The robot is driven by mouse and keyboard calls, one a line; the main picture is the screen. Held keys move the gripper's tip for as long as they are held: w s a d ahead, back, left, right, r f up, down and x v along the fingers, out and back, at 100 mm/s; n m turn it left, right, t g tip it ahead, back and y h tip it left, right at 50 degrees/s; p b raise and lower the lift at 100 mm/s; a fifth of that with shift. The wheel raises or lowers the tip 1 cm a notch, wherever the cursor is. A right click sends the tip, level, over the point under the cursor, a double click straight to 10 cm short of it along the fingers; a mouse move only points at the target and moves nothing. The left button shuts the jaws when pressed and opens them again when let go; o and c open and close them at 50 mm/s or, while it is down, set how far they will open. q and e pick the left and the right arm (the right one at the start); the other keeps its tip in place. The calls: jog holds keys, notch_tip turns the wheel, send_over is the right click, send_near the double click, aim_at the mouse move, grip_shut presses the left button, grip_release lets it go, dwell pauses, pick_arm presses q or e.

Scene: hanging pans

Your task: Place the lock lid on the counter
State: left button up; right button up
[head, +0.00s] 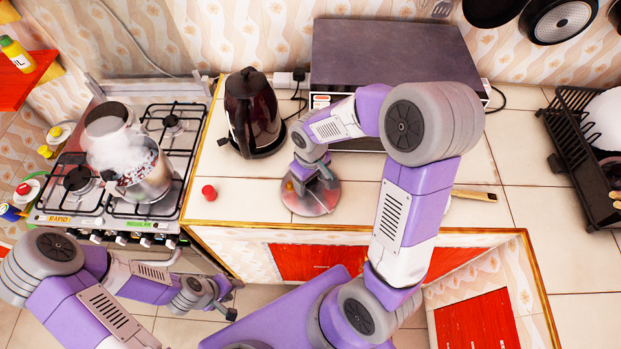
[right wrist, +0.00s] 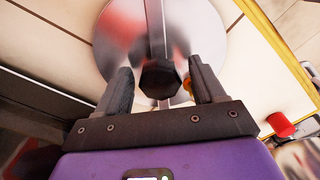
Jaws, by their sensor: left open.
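The round metal lock lid (head: 314,207) lies on the tiled counter near its front edge, in front of the kettle. My right gripper (head: 318,180) is low over it. In the right wrist view the shiny lid (right wrist: 118,40) has a bar across it and a dark faceted knob (right wrist: 160,79). The knob shows between the open fingers of my right gripper (right wrist: 160,90), with a gap on each side. My left gripper (head: 230,303) is open and empty, low in front of the stove and away from the lid. My right gripper partly hides the lid in the head view.
A dark kettle (head: 254,112) stands behind the lid, and a microwave (head: 385,50) behind my right arm. A small red cap (head: 209,191) lies left of the lid. A steaming pot (head: 150,183) is on the stove (head: 60,205). A dish rack (head: 575,150) stands at right.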

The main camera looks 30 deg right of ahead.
jog(key=shift+r, duration=0.1)
jog(key=shift+r, duration=0.25)
notch_tip(320, 180, up, 12)
jog(key=p, duration=0.3)
jog(key=shift+f, duration=0.15)
